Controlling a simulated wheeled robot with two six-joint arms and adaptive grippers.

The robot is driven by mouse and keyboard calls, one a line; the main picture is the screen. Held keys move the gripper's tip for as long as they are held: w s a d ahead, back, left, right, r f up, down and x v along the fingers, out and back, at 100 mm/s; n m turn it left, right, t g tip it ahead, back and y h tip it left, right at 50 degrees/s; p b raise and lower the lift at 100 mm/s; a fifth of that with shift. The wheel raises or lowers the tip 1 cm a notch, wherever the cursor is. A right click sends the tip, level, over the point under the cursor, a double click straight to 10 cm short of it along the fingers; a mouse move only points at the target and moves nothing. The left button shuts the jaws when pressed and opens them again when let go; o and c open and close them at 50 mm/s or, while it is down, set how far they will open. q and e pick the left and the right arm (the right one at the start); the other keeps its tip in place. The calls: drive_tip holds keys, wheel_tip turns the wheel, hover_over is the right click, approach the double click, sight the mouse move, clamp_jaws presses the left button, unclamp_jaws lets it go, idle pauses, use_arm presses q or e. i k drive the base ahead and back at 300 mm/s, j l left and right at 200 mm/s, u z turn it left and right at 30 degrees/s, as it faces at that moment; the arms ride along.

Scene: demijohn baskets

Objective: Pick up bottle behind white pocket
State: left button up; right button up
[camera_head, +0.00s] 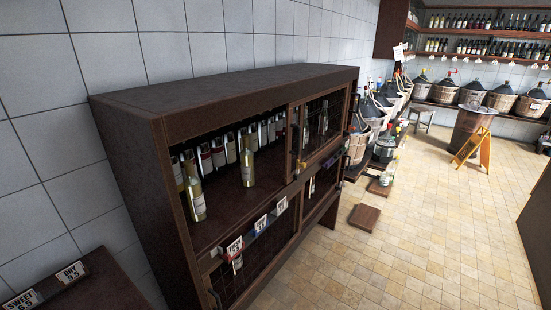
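A dark wooden cabinet (235,90) stands along the tiled wall, its upper left bay open at the front. Inside, one pale yellow-green bottle (195,197) stands near the front at the left, and another such bottle (247,165) stands near the front further right. A row of bottles (218,152) stands behind them, partly in shadow. White tags or pockets (234,247) hang on the front edge of the shelf, with more along it to the right (261,223). I cannot tell which is the white pocket meant. Neither of my grippers is in view.
A dark surface with small price signs (70,272) is at the lower left. Wicker demijohns (473,95) and bottle shelves line the back. An orange folding sign (474,146) and a low wooden block (364,217) stand on the floor. Tiled floor before the cabinet is mostly clear.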

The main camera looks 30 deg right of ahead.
sight(247, 160)
drive_tip(key=l+z, duration=0.1)
drive_tip(key=z, duration=0.75)
drive_tip(key=i+l+u, duration=0.1)
drive_tip(key=u, duration=0.2)
drive_tip(key=i+l+u, duration=0.25)
drive_tip(key=k+j, duration=0.05)
